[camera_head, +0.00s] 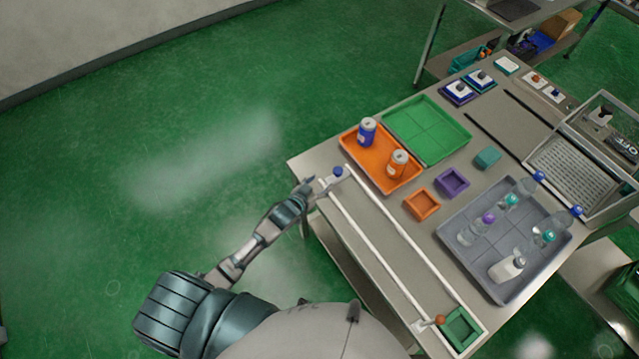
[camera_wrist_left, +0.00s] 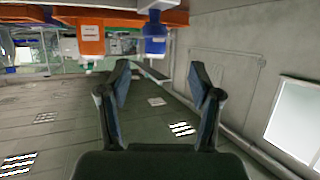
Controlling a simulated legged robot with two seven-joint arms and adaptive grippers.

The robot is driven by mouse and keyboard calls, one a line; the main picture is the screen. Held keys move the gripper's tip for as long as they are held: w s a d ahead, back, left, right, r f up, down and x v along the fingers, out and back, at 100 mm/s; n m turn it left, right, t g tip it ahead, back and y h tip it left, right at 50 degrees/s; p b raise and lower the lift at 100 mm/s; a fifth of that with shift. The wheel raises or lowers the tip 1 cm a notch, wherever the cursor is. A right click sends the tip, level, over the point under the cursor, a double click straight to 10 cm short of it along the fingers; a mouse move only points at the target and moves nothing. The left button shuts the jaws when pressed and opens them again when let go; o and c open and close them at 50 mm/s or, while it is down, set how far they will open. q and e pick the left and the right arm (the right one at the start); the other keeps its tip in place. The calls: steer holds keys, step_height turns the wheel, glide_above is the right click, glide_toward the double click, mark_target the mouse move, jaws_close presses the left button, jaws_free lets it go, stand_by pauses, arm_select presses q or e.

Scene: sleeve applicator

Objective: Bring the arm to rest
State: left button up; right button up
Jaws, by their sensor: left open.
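My left forearm reaches up from the lower left over the green floor. My right gripper is not in view.
On the table, an orange tray (camera_head: 362,168) holds a blue can (camera_head: 367,131) and an orange can (camera_head: 397,162). A green tray (camera_head: 432,124) is empty. A grey tray (camera_head: 469,267) holds several bottles. Open floor (camera_head: 130,190) lies left of the table.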

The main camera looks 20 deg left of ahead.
arm_select(q)
steer(key=shift+d, duration=0.1)
stand_by(0.3)
steer(key=s+a+f+g+y, duration=0.2)
steer(key=s+g, duration=0.8)
steer(key=s, duration=2)
step_height(320, 180, down, 26)
steer(key=s+d+b, duration=0.1)
steer(key=s+a+f+g+y+b, duration=0.1)
steer(key=s+a+f+g, duration=0.1)
steer(key=s+f, duration=1.6)
steer(key=shift+a, duration=0.6)
